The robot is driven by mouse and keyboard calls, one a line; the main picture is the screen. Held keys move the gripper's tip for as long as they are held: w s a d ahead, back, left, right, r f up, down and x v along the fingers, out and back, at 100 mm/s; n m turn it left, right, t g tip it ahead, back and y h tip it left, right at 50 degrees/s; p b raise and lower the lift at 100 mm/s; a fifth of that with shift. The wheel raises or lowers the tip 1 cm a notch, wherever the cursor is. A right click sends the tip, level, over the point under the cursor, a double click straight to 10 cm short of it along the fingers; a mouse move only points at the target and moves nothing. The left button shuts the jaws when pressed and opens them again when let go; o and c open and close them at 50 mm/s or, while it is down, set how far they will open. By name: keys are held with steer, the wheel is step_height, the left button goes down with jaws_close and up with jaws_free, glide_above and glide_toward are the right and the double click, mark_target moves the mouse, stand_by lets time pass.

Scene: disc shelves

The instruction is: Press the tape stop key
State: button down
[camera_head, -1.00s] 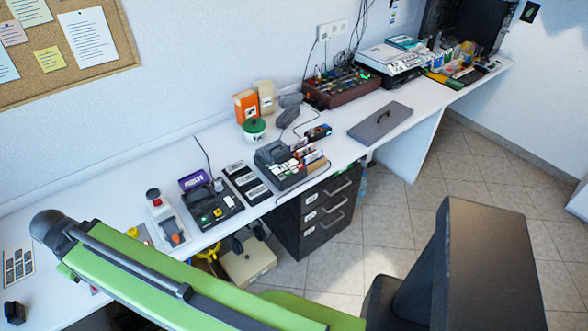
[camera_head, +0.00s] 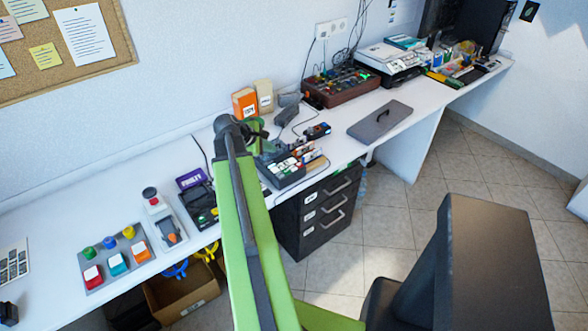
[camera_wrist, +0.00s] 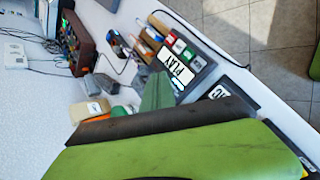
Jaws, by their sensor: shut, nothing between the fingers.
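A dark device with a row of small keys (camera_head: 283,172) stands on the desk, just right of my arm's end. In the wrist view, its keys are white, green and red on a dark body, beside a large white PLAY label (camera_wrist: 177,68). A red key (camera_wrist: 179,46) and a green key (camera_wrist: 188,54) show there; their markings are too small to read, so I cannot tell which is stop. My gripper (camera_wrist: 157,92) is shut and empty, close to the device's near side. In the head view, my arm hides part of the device's left side.
A panel with coloured buttons (camera_head: 116,260) and a black device with a purple FAULTY sign (camera_head: 190,179) stand to the left. Orange and cream boxes (camera_head: 245,103) stand behind. A flat grey plate with a handle (camera_head: 380,118) lies to the right, with bare desk around it.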

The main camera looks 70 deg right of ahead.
steer(key=r+g, duration=0.1)
glide_above(292, 169)
steer(key=shift+w, duration=0.1)
steer(key=shift+f, duration=0.1)
step_height(292, 169, down, 9)
steer(key=b, duration=0.9)
steer(key=shift+r, duration=0.2)
stand_by(1.1)
steer(key=shift+w+f+b, duration=0.1)
steer(key=shift+f+b, duration=0.25)
steer(key=shift+f, duration=0.05)
